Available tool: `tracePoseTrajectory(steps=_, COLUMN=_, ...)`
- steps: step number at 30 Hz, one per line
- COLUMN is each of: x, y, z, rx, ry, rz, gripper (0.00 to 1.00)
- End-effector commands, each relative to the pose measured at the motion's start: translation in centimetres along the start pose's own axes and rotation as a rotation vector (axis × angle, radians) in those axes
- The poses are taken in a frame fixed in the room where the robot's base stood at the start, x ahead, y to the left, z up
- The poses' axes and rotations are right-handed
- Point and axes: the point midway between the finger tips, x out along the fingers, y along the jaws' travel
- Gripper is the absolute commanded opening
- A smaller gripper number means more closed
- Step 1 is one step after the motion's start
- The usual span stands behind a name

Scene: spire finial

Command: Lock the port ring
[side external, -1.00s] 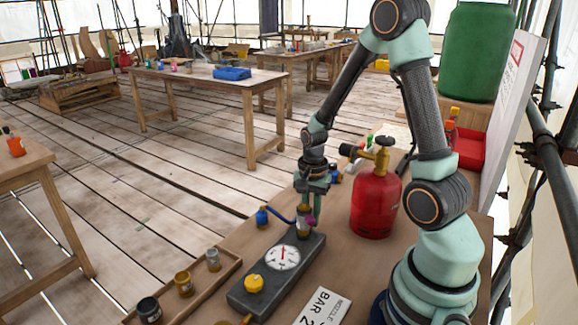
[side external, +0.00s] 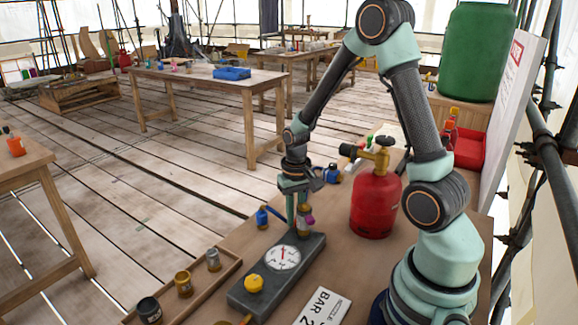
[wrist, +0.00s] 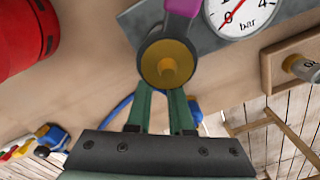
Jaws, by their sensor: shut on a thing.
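The port ring (wrist: 150,62) is a dark grey collar around a brass centre, at the end of the grey gauge block (side external: 250,300). A purple tab (wrist: 183,6) sticks out from it. In the side view the tab (side external: 309,221) shows above the brass port (side external: 303,233). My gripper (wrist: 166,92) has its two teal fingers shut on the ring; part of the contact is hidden. In the side view my gripper (side external: 299,215) comes down over the port from above. The white dial (side external: 283,257) has a red needle.
A red gas cylinder (side external: 376,205) stands close to the right of the block. A blue fitting (side external: 262,217) with a hose stands left of the port. A wooden tray (side external: 222,277) with small jars lies at the front left, and a lettered plate (side external: 322,308) at the front.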

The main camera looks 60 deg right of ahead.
Motion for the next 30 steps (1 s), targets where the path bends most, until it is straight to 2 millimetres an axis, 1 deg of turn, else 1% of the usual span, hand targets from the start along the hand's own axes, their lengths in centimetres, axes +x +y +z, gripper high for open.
tracePoseTrajectory(steps=3, x=-0.10, y=-0.32, z=0.00, rx=-0.060, ry=0.000, rz=0.000, gripper=0.00)
tracePoseTrajectory(steps=10, x=-0.10, y=-0.58, z=0.02, rx=-0.124, ry=0.000, rz=0.000, gripper=0.00)
tracePoseTrajectory(steps=25, x=-0.10, y=-0.67, z=0.04, rx=-0.141, ry=0.000, rz=0.000, gripper=0.00)
tracePoseTrajectory(steps=26, x=-0.10, y=-0.67, z=0.05, rx=-0.141, ry=0.000, rz=0.000, gripper=0.27)
tracePoseTrajectory(steps=27, x=-0.09, y=-0.67, z=0.05, rx=-0.140, ry=0.000, rz=0.000, gripper=0.42)
tracePoseTrajectory(steps=28, x=-0.09, y=-0.66, z=0.04, rx=-0.140, ry=0.000, rz=0.000, gripper=0.50)
tracePoseTrajectory(steps=30, x=-0.07, y=-0.65, z=0.04, rx=-0.140, ry=0.000, rz=0.000, gripper=0.50)
